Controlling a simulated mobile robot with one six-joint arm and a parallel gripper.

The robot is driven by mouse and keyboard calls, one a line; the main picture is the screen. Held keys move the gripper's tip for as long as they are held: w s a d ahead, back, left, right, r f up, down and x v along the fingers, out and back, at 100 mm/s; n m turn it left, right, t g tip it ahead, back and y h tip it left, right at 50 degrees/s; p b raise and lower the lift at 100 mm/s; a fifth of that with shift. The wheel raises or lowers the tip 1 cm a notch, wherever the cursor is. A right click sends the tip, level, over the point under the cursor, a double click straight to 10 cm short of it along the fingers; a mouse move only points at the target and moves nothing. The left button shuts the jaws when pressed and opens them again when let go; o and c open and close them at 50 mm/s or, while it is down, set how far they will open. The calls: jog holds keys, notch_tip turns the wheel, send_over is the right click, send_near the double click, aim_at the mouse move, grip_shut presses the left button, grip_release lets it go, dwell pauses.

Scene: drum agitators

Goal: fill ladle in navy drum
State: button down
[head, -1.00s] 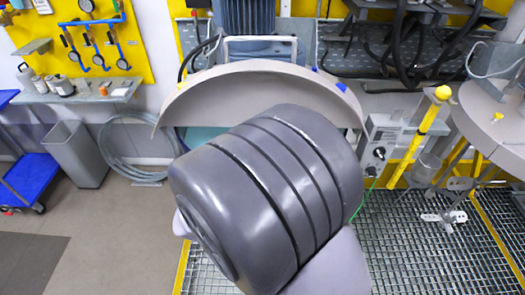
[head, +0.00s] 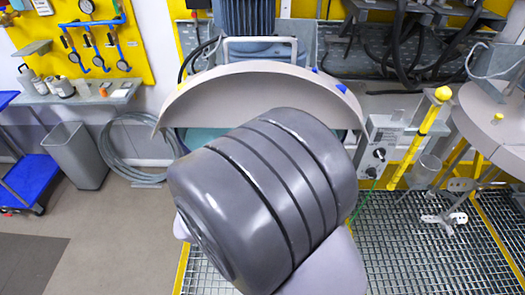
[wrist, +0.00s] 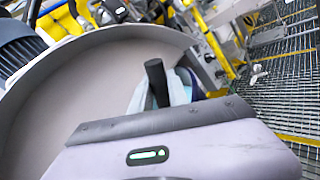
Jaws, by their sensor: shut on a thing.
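The drum stands under a half-round grey lid (head: 258,88). A strip of teal surface (head: 200,136) shows below the lid, left of my arm; most of the drum is hidden behind my arm. In the wrist view the same lid (wrist: 60,85) curves around the left and top. My gripper (wrist: 160,92) is shut on a dark upright handle (wrist: 155,78), which looks like the ladle's. The ladle's bowl is hidden, so I cannot tell whether it holds liquid. In the head view my gripper is hidden behind my arm.
A blue motor (head: 250,18) stands behind the lid. A control box (head: 380,145) and a yellow post (head: 420,135) are close on the right. Another grey drum lid (head: 490,120) is at the far right. Grating (head: 430,250) covers the floor at front right.

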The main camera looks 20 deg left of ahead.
notch_tip(320, 180, up, 16)
jog(key=p, duration=1.4)
jog(key=shift+r, duration=0.15)
dwell(0.3)
jog(key=s+a+n+t+h+p, duration=0.1)
jog(key=s+a+n+t+p, duration=0.1)
jog(key=a, duration=0.6)
jog(key=shift+a+r+n+p, duration=0.15)
jog(key=shift+r+n+p, duration=0.3)
jog(key=shift+p, duration=0.65)
jog(key=shift+f, duration=0.1)
jog(key=w+d+m+g+y+b, duration=0.1)
jog(key=w+d+m+g, duration=0.1)
jog(key=d, duration=0.6)
jog(key=shift+d+f+m, duration=0.15)
jog(key=shift+f+m, duration=0.25)
jog(key=shift+m, duration=0.05)
